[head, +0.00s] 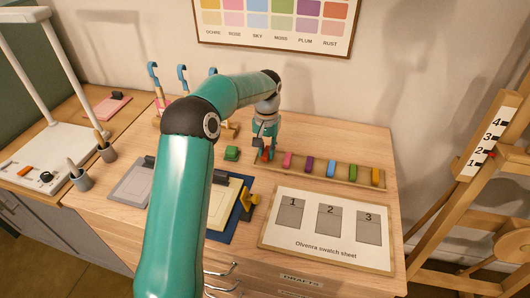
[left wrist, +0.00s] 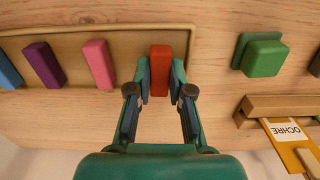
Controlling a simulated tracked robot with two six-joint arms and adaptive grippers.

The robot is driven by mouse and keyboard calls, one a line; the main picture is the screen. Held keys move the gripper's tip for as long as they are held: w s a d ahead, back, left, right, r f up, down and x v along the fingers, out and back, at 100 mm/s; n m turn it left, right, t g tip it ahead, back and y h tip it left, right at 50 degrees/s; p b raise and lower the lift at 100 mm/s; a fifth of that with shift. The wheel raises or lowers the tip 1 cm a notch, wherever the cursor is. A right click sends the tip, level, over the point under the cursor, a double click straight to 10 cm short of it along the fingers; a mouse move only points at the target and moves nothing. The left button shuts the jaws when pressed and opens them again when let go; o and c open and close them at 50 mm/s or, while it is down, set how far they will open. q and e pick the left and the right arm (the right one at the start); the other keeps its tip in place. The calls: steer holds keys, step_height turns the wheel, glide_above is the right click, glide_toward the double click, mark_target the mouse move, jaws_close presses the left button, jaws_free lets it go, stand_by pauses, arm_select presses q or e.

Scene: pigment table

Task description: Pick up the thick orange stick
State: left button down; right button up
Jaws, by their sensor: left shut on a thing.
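A red-orange stick (left wrist: 160,72) is between the fingers of my left gripper (left wrist: 160,90) in the left wrist view. The fingers touch it on both sides. In the head view my left gripper (head: 266,152) points down at the left end of the wooden stick tray (head: 319,177), with the red-orange stick (head: 266,155) partly hidden by it. I cannot tell whether the stick is clear of the tray. A yellow-orange stick (head: 375,177) lies at the tray's right end. My right gripper is not in view.
Pink (head: 287,160), purple (head: 309,164), blue (head: 331,169) and green (head: 353,173) sticks lie in the tray. A green block (head: 232,153) is left of it. The swatch sheet (head: 325,253) lies in front. An easel (head: 470,190) stands at right.

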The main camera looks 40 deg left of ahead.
arm_select(q)
step_height(320, 180, up, 11)
step_height(320, 180, up, 6)
steer(key=r+p, duration=0.1)
steer(key=p, duration=0.2)
glide_above(267, 151)
steer(key=shift+s+r, duration=0.15)
steer(key=shift+r, duration=0.3)
steer(key=c, duration=1.7)
jaws_free()
jaws_close()
